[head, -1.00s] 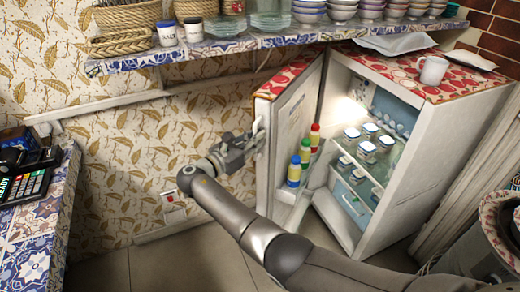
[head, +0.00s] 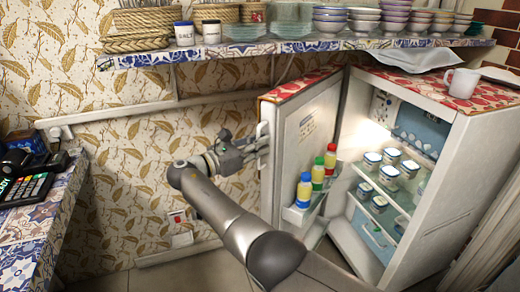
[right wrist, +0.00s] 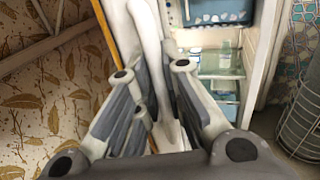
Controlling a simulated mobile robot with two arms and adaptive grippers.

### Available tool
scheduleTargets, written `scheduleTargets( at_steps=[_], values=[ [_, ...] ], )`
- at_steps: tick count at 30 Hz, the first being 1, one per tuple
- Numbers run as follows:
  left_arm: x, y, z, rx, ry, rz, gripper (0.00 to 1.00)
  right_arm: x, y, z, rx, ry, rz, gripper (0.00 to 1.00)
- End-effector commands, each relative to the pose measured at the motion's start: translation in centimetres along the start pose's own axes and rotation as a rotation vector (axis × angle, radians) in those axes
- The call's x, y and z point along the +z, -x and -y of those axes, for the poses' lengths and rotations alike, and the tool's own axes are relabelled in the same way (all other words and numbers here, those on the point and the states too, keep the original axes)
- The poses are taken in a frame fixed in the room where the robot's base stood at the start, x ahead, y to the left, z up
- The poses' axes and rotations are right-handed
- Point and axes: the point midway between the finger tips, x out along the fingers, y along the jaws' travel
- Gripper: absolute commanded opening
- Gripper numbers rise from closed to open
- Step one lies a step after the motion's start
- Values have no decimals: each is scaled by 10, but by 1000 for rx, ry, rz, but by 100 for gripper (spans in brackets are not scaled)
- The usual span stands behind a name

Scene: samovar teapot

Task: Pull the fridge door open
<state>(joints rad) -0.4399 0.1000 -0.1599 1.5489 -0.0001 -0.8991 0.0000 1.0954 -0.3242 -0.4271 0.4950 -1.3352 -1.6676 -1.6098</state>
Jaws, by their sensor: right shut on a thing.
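The white fridge (head: 440,190) stands at the right in the head view with its door (head: 306,125) standing wide open to the left. The door's inner side faces right and carries several bottles with coloured caps on its shelf. My right gripper (head: 240,152) is shut on the door handle (head: 262,138) at the door's outer, left edge. In the right wrist view the white handle (right wrist: 148,38) runs down between the gripper's fingers (right wrist: 166,98). Part of the handle is hidden by the fingers. My left gripper is not in view.
Several small jars stand on the fridge's inner shelves (head: 384,200). A white mug (head: 460,83) stands on the fridge top. A tiled wall shelf (head: 300,46) with bowls and baskets runs above the door. A tiled counter (head: 40,215) is at the far left.

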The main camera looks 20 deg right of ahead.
Motion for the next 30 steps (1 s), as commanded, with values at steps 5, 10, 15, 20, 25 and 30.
scheduleTargets(
  at_steps=[5, 10, 15, 20, 25, 30],
  values=[
    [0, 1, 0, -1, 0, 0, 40, 0, -1, 0, -1, 5, -2, 0],
    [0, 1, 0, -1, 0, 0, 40, 0, 0, 0, 1, 5, -1, 0],
    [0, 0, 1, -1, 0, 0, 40, 0, 1, 0, 1, 3, -1, 20],
    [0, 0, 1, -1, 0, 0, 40, 1, 1, -1, 2, 2, 0, 20],
    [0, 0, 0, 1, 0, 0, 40, 6, 1, -1, 2, -1, 1, 20],
    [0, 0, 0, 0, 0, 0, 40, 34, 1, 0, 2, -5, 2, 20]
  ],
)
